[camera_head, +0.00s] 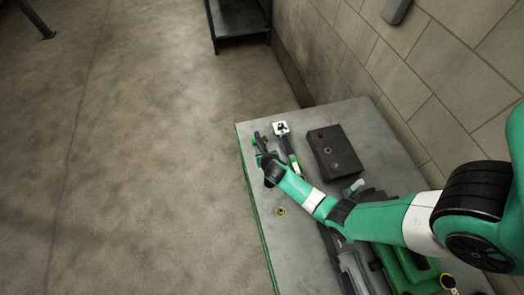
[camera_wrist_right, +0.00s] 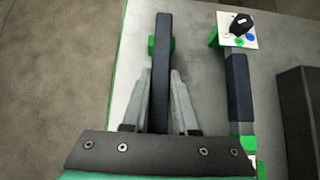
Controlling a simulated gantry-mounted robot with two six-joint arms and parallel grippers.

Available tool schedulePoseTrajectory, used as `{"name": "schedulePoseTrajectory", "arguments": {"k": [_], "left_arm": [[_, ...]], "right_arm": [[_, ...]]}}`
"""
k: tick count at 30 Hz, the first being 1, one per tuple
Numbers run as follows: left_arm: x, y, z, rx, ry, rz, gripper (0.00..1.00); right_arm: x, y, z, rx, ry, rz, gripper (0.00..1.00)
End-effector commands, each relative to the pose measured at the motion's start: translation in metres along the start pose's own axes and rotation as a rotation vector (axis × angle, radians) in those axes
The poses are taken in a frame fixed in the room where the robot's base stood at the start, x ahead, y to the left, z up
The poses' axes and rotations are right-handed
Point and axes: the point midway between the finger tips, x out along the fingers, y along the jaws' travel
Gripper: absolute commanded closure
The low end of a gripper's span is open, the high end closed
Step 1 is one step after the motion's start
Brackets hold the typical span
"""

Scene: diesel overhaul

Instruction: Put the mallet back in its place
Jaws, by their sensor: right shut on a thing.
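My right gripper (camera_wrist_right: 163,80) is shut on a long dark bar with green on both sides near its far end (camera_wrist_right: 164,30). The bar may be the mallet, but its shape is partly hidden by the fingers. In the head view my right gripper (camera_head: 261,150) is over the far left corner of the grey bench, with green and dark parts at its tip. A second tool-like piece with a dark handle and green ends (camera_wrist_right: 239,90) lies to its right, with a white card bearing a black knob (camera_wrist_right: 240,28) at its far end. My left gripper is out of view.
A dark block (camera_head: 335,152) sits on the bench (camera_head: 300,245) right of the gripper. Green and grey machinery (camera_head: 400,265) is at the near right. A block wall stands behind.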

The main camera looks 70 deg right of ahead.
Motion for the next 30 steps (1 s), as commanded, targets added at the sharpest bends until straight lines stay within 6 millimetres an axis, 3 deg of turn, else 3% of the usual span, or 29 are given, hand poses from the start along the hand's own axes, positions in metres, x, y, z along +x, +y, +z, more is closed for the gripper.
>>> {"name": "schedulePoseTrajectory", "arguments": {"k": [16,30], "left_arm": [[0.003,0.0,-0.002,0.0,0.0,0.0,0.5],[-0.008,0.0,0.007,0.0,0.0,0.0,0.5]], "right_arm": [[0.0,0.0,0.001,0.0,-0.002,0.0,1.0],[0.013,0.0,-0.012,0.0,-0.003,0.001,1.0]]}}
